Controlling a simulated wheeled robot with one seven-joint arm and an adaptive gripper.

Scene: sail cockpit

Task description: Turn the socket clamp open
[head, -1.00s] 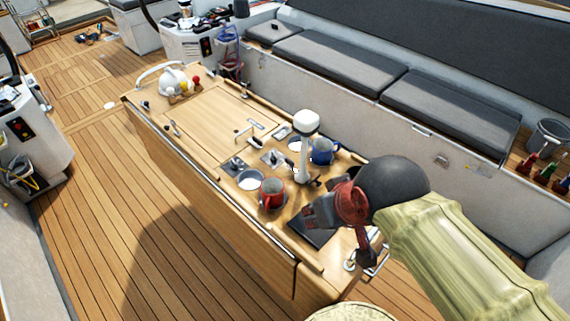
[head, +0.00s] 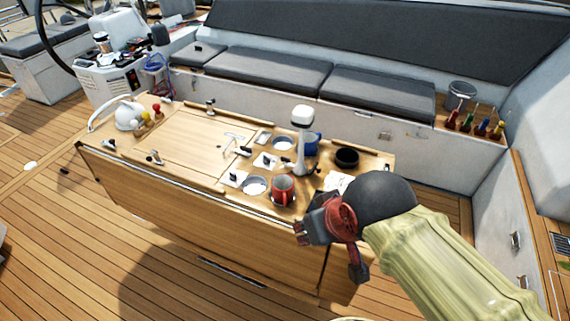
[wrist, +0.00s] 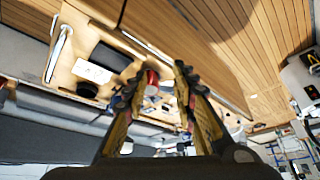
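A table (head: 180,135) carries a white-headed post (head: 302,118) with small dark fittings near its foot. Small metal plates with dark levers (head: 235,178) sit left of the post. I cannot tell for certain which fitting is the socket clamp. My gripper (head: 299,232) is in front of the table's near edge, below and right of the red mug (head: 283,190), and holds nothing. In the wrist view its two fingers (wrist: 156,72) are spread apart, with the red mug (wrist: 152,80) showing beyond the gap. The arm hides part of the table's right end.
A blue mug (head: 312,143) stands behind the post, and a black round holder (head: 346,158) is to its right. A white kettle (head: 128,116) is at the table's left end. A cushioned bench (head: 270,75) runs behind. The deck in front is clear.

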